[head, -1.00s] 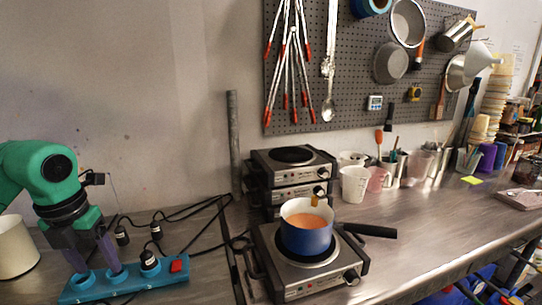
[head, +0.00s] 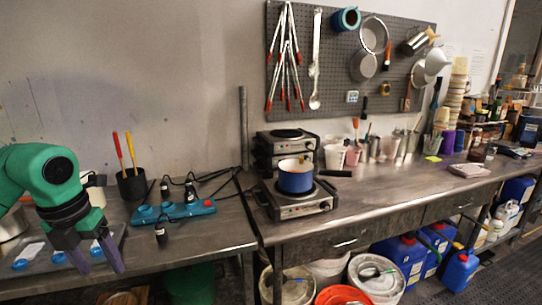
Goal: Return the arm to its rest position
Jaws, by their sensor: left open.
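My left arm comes in from the left edge, and my left gripper (head: 97,262) hangs at the lower left with its two fingers pointing down, open and with nothing seen between them. It is in front of a dark tray (head: 118,238) that holds several blue-and-white items, partly hidden by my arm. My right gripper is not in view. A blue pot (head: 296,182) with a dark handle stands on a hot plate (head: 300,205), well to the right of my left gripper.
A blue power strip (head: 185,213) with plugs and cables lies right of the gripper. A dark cup (head: 131,184) holds red and yellow-handled tools behind it. Buckets (head: 376,277) and blue canisters (head: 402,258) stand under the right table. The right tabletop's front is clear.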

